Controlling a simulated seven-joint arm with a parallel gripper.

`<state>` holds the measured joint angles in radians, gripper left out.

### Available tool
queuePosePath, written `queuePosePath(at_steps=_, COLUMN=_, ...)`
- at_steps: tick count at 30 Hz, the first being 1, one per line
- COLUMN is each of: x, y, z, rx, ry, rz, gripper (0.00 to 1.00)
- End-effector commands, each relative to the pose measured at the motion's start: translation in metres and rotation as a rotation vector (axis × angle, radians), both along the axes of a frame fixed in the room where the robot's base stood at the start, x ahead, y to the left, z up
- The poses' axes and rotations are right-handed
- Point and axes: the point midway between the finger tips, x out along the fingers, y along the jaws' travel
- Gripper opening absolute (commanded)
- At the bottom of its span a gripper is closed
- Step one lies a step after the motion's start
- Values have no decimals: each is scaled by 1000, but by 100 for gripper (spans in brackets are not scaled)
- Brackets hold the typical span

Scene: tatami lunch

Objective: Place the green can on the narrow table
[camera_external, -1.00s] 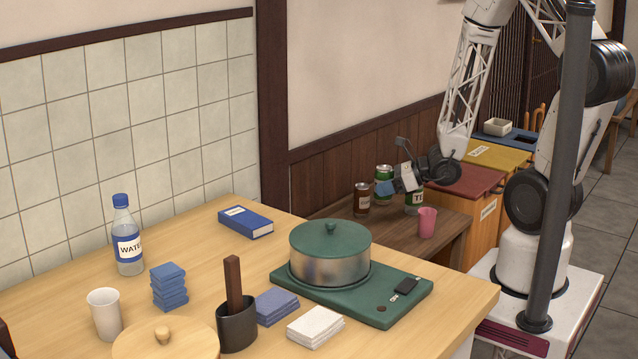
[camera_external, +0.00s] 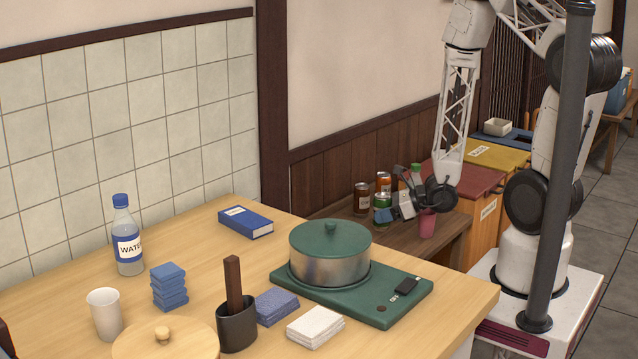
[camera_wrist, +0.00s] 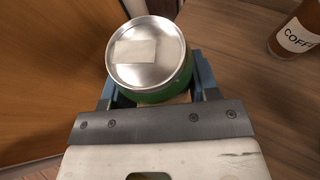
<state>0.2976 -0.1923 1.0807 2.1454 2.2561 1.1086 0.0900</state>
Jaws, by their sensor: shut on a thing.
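The green can (camera_external: 382,203) is between the blue fingers of my gripper (camera_external: 388,212), which is shut on it. In the wrist view the green can (camera_wrist: 150,58) shows its silver lid with a pale patch and a strip of green side. The narrow table (camera_external: 452,222) is the low brown wooden one along the wall. The can is at its top, among other drinks. I cannot tell whether its bottom touches the wood.
A brown coffee can (camera_external: 362,198) and an orange can (camera_external: 383,182) stand close behind the green can. A green-capped bottle (camera_external: 416,173) is partly hidden by my gripper. A pink cup (camera_external: 427,223) stands at right. Bins (camera_external: 468,182) lie beyond the table.

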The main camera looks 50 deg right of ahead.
Motion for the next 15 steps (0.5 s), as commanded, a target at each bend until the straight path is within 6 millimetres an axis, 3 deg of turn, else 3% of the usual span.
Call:
queuePosePath(at_steps=5, x=13, y=0, z=-1, rx=0, ry=0, rz=1, gripper=32)
queuePosePath(at_steps=15, x=72, y=-2, z=-7, rx=0, ry=0, rz=1, gripper=32)
